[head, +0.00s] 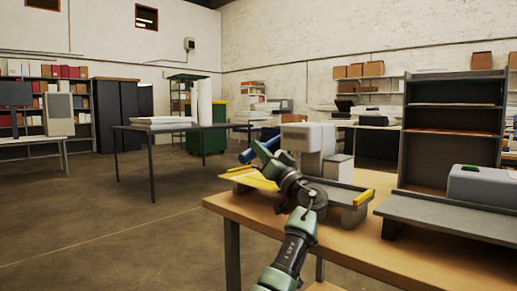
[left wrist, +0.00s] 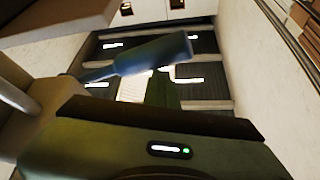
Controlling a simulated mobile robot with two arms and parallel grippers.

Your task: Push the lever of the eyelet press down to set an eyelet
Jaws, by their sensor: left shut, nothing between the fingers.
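The eyelet press (head: 312,138) is a pale grey machine on a base on the wooden table. Its blue lever (head: 247,156) sticks out to the left of the body. The green left gripper (head: 262,150) is shut and empty, beside the lever and in front of part of it. In the left wrist view, the blue lever (left wrist: 150,55) crosses above the shut fingers (left wrist: 162,90). I cannot tell whether they touch. My arm and wrist hide part of the press base. The right gripper is not in view.
A grey device (head: 483,183) and a dark shelf unit (head: 455,88) stand on the right. Yellow pieces (head: 250,178) lie at the left end of the press base. The wooden table's front edge (head: 330,240) is bare. Open floor (head: 130,235) lies to the left.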

